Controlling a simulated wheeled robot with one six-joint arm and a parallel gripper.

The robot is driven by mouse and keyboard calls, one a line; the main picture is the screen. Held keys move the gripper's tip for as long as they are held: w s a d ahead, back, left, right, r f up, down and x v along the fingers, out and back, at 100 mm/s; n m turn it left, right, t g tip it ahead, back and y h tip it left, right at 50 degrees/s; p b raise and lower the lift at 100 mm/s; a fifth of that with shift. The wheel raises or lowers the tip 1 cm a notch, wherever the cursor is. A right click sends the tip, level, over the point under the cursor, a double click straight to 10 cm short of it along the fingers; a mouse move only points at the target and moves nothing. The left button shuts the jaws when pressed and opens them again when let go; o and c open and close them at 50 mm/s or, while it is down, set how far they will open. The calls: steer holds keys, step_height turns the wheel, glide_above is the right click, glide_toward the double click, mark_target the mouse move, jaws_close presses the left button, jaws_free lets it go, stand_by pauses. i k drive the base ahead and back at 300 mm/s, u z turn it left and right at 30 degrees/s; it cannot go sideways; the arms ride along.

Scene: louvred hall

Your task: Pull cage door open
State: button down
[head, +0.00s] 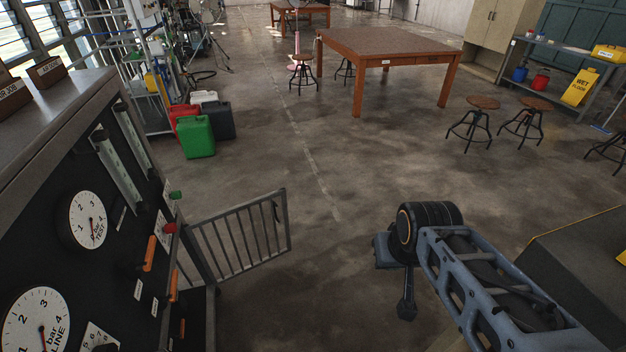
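The cage door (240,240) is a low grey metal gate with upright bars. It joins a post at the right side of the black gauge panel (125,215) and stands out at an angle over the floor. A small dark fitting shows near its free right end. My arm comes in from the lower right, clear of the door. Parts at the arm's far end (406,295) show below and left of a dark round joint. I cannot make out the fingers or whether they hold anything; a gap of floor separates these parts from the door.
Red and green jerrycans (196,135) stand beyond the panel. A wooden table (385,45) and several stools stand farther back. A dark block with a yellow edge (580,260) is at the right. The floor between door and table is clear.

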mark_target(189, 228)
steer(key=z, duration=0.15)
steer(key=i, duration=2.65)
steer(key=u, duration=3.3)
